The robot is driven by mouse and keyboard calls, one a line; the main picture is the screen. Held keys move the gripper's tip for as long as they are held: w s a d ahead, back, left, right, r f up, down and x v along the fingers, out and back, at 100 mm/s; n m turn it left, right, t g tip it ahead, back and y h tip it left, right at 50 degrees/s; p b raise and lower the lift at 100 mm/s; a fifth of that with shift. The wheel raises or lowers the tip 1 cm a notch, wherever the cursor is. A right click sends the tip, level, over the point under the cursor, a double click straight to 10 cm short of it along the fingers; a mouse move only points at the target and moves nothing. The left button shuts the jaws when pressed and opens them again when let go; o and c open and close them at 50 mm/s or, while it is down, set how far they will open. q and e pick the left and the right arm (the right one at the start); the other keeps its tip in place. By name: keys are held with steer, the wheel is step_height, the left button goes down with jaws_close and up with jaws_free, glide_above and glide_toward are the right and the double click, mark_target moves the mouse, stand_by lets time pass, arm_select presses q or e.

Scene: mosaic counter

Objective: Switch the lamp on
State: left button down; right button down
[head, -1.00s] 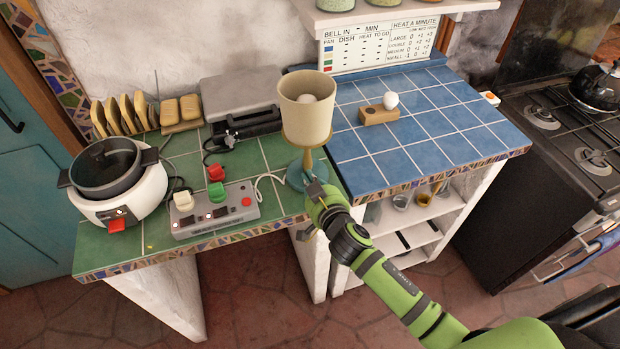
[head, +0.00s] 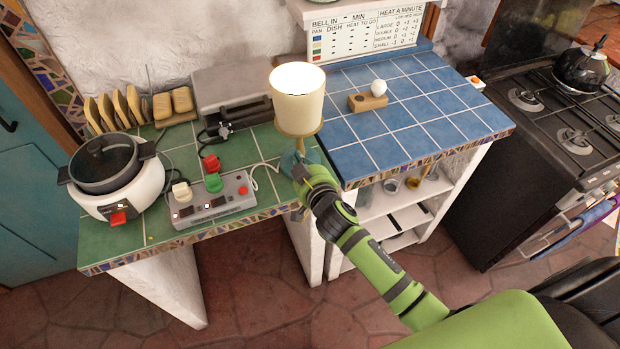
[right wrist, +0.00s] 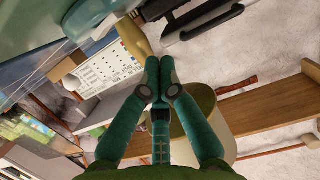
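The lamp (head: 298,108) stands at the right end of the green tiled counter, upright on a teal base. Its cream shade is bright white inside, so the lamp is lit. My right gripper (head: 301,173) is low at the front of the lamp's base, at the counter's front edge; whether it touches the base I cannot tell. In the right wrist view the fingers of my right gripper (right wrist: 160,68) meet at their tips, with nothing visible between them. A tan curved surface beside them looks like the lampshade. My left gripper is not in view.
Left of the lamp are a grey control box (head: 212,205) with coloured knobs, a white cooker (head: 118,190) and a toast rack (head: 120,110). The blue tiled counter (head: 420,125) at right holds an egg (head: 378,87) on a wooden block (head: 366,102). A stove (head: 545,120) stands further right.

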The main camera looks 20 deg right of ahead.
steer(key=v, duration=0.1)
steer(key=b+v, duration=0.1)
steer(key=v, duration=0.2)
steer(key=shift+s+a+b, duration=0.25)
steer(key=shift+a+b, duration=0.15)
steer(key=b+v, duration=0.1)
steer(key=v, duration=0.4)
steer(key=shift+s+d+r, duration=0.15)
steer(key=shift+s+d, duration=0.05)
steer(key=shift+s, duration=0.2)
steer(key=shift+w, duration=0.1)
